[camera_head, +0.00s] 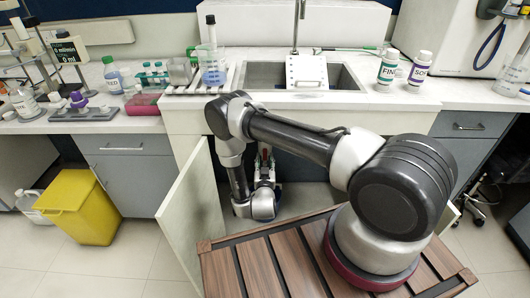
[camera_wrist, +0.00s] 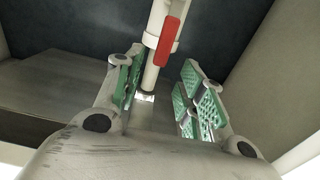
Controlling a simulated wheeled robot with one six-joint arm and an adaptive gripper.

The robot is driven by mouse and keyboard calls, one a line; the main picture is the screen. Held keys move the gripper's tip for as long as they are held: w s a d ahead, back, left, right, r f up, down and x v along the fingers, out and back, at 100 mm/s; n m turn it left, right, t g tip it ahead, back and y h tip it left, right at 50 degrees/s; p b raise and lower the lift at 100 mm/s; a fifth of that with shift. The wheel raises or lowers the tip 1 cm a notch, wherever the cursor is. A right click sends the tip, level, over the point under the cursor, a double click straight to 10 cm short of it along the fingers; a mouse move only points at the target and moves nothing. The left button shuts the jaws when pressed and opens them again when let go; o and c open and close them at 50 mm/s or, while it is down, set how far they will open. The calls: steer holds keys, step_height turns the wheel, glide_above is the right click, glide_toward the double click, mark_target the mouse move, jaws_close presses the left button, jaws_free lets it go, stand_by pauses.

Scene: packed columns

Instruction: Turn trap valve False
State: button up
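The trap valve shows in the wrist view as a red lever handle (camera_wrist: 168,38) on a white vertical pipe (camera_wrist: 152,72). The handle hangs down at a slight tilt along the pipe's right side. My gripper (camera_wrist: 158,78) is open, with green padded fingers spread to the left and right of the pipe. Nothing is held between the pads. The red handle lies beyond the fingertips in the picture, apart from the pads as far as I can tell. In the head view my arm reaches into the open cabinet under the sink, and the valve there is small and partly hidden.
An open cabinet door (camera_head: 193,222) stands left of my arm. The sink (camera_head: 262,76) and counter (camera_head: 455,92) are above the cabinet. Bottles (camera_head: 389,66) stand on the counter at right. A yellow bin (camera_head: 80,207) is on the floor at left. Cabinet walls flank the gripper.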

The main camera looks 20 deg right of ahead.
mark_target(265, 161)
steer(key=x, duration=0.6)
steer(key=shift+w, duration=0.2)
jaws_close()
